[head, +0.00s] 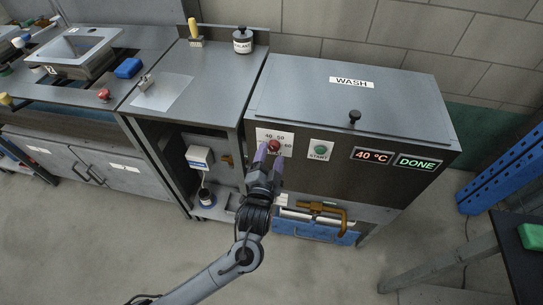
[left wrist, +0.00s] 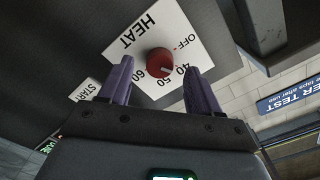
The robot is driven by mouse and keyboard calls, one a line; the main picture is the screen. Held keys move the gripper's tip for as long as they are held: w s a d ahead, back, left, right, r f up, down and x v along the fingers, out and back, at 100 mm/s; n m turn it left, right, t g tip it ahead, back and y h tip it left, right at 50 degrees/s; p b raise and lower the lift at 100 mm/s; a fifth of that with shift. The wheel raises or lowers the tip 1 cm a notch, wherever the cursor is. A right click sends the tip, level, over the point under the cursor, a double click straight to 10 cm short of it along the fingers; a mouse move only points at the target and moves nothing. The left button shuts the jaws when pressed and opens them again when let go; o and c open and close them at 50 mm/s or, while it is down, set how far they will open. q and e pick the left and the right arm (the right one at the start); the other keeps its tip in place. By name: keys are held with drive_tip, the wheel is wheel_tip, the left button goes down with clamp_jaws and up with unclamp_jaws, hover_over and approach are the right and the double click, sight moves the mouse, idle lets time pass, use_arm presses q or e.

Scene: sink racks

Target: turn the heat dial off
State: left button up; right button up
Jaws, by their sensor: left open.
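The heat dial (head: 275,145) is a red round knob on a white plate at the left of the wash unit's front panel. In the left wrist view the dial (left wrist: 160,62) sits on the plate marked HEAT (left wrist: 131,39), with OFF, 40, 50 and 60 around it. Its exact pointer setting is hard to read. My left gripper (head: 268,152) is open in front of the dial. In the left wrist view its two purple fingers (left wrist: 157,78) stand apart, one toward each side of the knob, with no clear contact. My right gripper is not in view.
A green START button (head: 321,149) is right of the dial. Displays read 40 °C (head: 373,156) and DONE (head: 418,162). The WASH lid (head: 345,100) is closed, with a black knob. Below are an orange-brown handle (head: 322,208) and a blue drawer front (head: 315,231).

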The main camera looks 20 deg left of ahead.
use_arm(q)
drive_tip(key=shift+w+a, duration=0.15)
drive_tip(key=shift+w, duration=0.6)
drive_tip(key=c, duration=1)
drive_tip(key=shift+r+n+p, duration=0.15)
drive_tip(key=shift+n+p, duration=1.15)
drive_tip(key=shift+c, duration=0.2)
drive_tip(key=n+p, duration=0.2)
drive_tip(key=shift+n, duration=0.3)
drive_tip(key=n+p, duration=0.2)
drive_tip(key=n, duration=0.1)
drive_tip(key=shift+n, duration=0.3)
drive_tip(key=shift+f+n+p, duration=0.2)
drive_tip(key=shift+n+p, duration=0.65)
drive_tip(key=shift+n, duration=0.75)
